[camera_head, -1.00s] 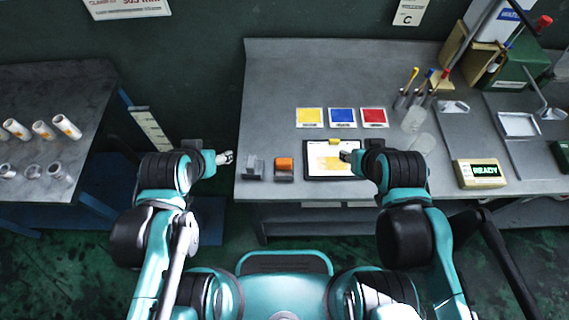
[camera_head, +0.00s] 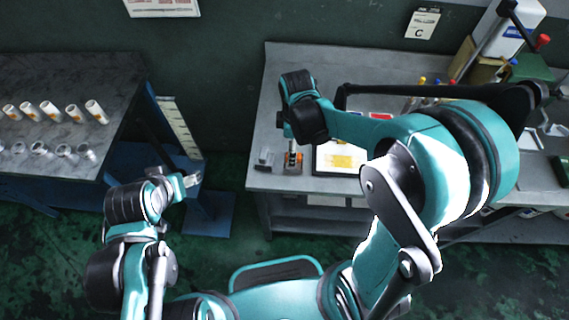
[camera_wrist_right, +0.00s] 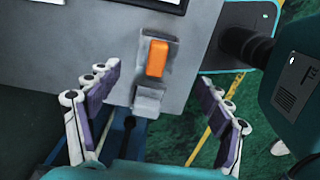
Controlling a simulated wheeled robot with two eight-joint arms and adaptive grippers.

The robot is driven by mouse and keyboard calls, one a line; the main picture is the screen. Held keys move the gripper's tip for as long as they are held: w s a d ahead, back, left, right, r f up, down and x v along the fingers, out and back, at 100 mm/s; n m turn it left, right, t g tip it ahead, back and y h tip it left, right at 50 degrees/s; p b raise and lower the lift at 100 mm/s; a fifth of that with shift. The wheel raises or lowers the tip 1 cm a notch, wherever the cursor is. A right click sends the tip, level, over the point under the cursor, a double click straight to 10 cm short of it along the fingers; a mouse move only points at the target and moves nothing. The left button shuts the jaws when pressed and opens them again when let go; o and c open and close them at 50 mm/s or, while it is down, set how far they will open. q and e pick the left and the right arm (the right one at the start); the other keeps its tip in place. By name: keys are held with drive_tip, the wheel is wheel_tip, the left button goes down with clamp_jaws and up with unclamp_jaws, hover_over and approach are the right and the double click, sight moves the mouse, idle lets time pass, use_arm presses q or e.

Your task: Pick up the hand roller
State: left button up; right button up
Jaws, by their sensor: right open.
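The hand roller (camera_wrist_right: 157,58) shows in the right wrist view as an orange block seated in a grey cradle (camera_wrist_right: 145,58) near the bench edge. In the head view only a bit of its orange (camera_head: 292,169) shows below my right gripper (camera_head: 292,158). In the right wrist view my right gripper (camera_wrist_right: 158,74) is open and empty, its two fingers apart on either side of the roller and not touching it. My left gripper (camera_head: 193,180) is off to the left, over the floor between the benches, too small to tell its opening.
A second grey stand (camera_head: 265,159) sits beside the cradle. A tray with a yellow sheet (camera_head: 340,158) lies right of the roller. My right arm hides much of the bench (camera_head: 300,65). Rolls and metal cups (camera_head: 40,150) stand on the left bench.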

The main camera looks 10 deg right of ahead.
sight(299, 169)
drive_tip(key=f+b, duration=0.1)
drive_tip(key=f, duration=0.1)
drive_tip(key=f+b, duration=0.1)
drive_tip(key=f, duration=0.2)
drive_tip(key=f+b, duration=0.1)
drive_tip(key=f, duration=0.2)
drive_tip(key=shift+w+d, duration=0.2)
drive_tip(key=shift+w, duration=0.1)
drive_tip(key=shift+r, duration=0.1)
drive_tip(key=c, duration=1.3)
